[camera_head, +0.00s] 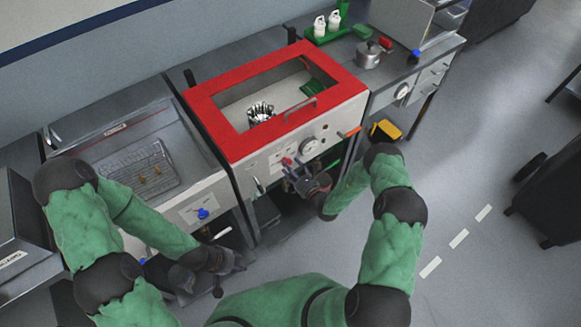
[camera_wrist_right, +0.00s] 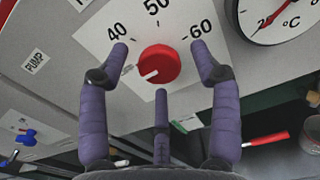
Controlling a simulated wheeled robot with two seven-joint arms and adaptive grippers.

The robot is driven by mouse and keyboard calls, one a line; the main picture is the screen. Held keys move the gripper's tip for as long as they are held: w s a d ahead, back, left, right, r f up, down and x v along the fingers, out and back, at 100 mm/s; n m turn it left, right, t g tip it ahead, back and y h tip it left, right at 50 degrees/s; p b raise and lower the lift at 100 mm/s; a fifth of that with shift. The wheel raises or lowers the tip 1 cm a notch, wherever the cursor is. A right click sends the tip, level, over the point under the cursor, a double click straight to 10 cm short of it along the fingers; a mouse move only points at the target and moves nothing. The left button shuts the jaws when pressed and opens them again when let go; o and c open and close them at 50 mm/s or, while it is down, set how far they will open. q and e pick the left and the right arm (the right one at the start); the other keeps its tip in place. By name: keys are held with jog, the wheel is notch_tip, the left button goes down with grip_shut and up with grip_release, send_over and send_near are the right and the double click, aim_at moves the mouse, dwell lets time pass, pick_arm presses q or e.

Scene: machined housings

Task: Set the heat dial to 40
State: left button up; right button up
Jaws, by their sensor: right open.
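The heat dial is a red round knob (camera_wrist_right: 158,64) on a light panel, with 40, 50 and 60 printed around its upper side. Its white pointer mark faces lower left, below the 40 label. In the head view the dial (camera_head: 287,161) is a small red spot on the front of the red-framed housing (camera_head: 228,147). My right gripper (camera_wrist_right: 160,66) is open and empty, its fingers spread left, right and below the dial; I cannot tell whether they touch it. It also shows in the head view (camera_head: 296,174). My left gripper (camera_head: 228,262) is low at the left, its jaws unclear.
A round °C gauge (camera_wrist_right: 280,15) sits right of the dial. A PUMP label (camera_wrist_right: 35,63) and a blue knob (camera_wrist_right: 27,137) are at the left. An orange handle (camera_head: 349,132) sticks out right of the panel. A bath with a wire rack (camera_head: 142,172) stands at the left.

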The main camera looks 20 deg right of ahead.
jog(key=c, duration=1.1)
jog(key=shift+c, duration=0.2)
jog(key=shift+m, duration=0.4)
jog(key=m+b, duration=0.1)
jog(key=m, duration=1)
jog(key=o, duration=1.1)
